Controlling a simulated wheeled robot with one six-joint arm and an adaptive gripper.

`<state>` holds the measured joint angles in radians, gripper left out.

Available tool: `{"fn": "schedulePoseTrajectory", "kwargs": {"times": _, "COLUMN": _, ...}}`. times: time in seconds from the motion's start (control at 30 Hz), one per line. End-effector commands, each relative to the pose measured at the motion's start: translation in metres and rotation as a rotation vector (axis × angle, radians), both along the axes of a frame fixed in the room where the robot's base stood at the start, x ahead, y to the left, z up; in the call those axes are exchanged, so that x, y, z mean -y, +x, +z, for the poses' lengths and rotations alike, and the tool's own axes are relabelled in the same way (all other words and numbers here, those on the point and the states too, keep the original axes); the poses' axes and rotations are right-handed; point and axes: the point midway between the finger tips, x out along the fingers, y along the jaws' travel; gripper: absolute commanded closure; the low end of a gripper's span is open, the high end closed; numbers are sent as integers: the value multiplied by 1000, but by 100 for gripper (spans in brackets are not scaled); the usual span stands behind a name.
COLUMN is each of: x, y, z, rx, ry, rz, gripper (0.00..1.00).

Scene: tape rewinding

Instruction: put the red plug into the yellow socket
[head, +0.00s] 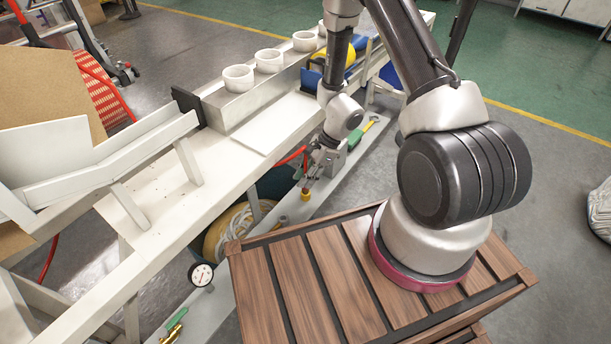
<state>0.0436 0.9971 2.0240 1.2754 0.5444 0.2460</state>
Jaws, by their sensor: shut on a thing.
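My gripper (314,174) points down below the white bench, near the middle of the view. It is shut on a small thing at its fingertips. A red strand (291,158) shows just left of the fingers, and the thing held appears to be the red plug, mostly hidden by the fingers. A small yellow-orange fitting (306,194), which looks like the yellow socket, is just under the fingertips. At this size I cannot tell whether the plug touches it or is inside it.
The long white bench (225,170) runs diagonally left of my arm, with white cups (268,61) on its far part. A pressure gauge (201,274), a green-handled valve (174,325) and a coiled yellowish hose (231,232) are low down. A wooden slatted top (322,267) is in front.

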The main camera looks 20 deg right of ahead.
Motion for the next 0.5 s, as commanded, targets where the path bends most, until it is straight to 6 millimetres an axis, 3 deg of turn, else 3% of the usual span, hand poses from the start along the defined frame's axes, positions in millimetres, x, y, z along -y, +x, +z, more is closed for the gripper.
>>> {"fn": "schedulePoseTrajectory", "kwargs": {"times": 0.5, "x": 0, "y": 0, "z": -10, "rx": 0, "ry": 0, "rz": -1, "gripper": 100}}
